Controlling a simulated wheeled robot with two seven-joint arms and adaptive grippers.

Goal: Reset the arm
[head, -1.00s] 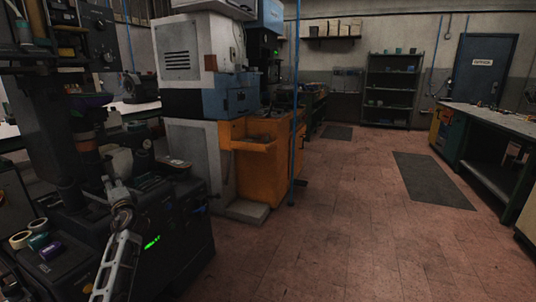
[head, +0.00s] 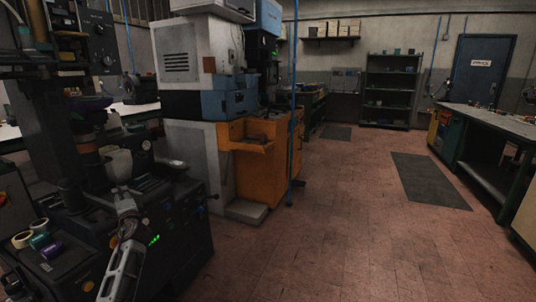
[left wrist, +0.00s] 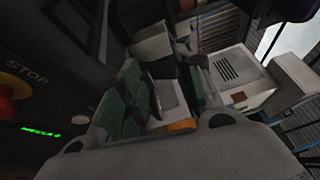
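My left gripper (head: 122,200) is in front of the dark press (head: 185,250) at the left of the head view, with my arm rising from the bottom edge. In the left wrist view the gripper (left wrist: 160,95) shows two fingers with green pads, spread apart. Between them I see only background, including a bit of orange and pale machine, so it looks open and empty. The press's dark panel with a STOP label (left wrist: 27,70) and a lit green display (left wrist: 40,132) is at the left of the wrist view. My right gripper is out of view.
Tape rolls (head: 40,240) lie on the press's ledge at the left. An orange cabinet (head: 255,165) and a pale machine (head: 185,150) stand behind the press. A workbench (head: 500,122) is at the right. The red tiled floor (head: 330,230) in the middle is clear.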

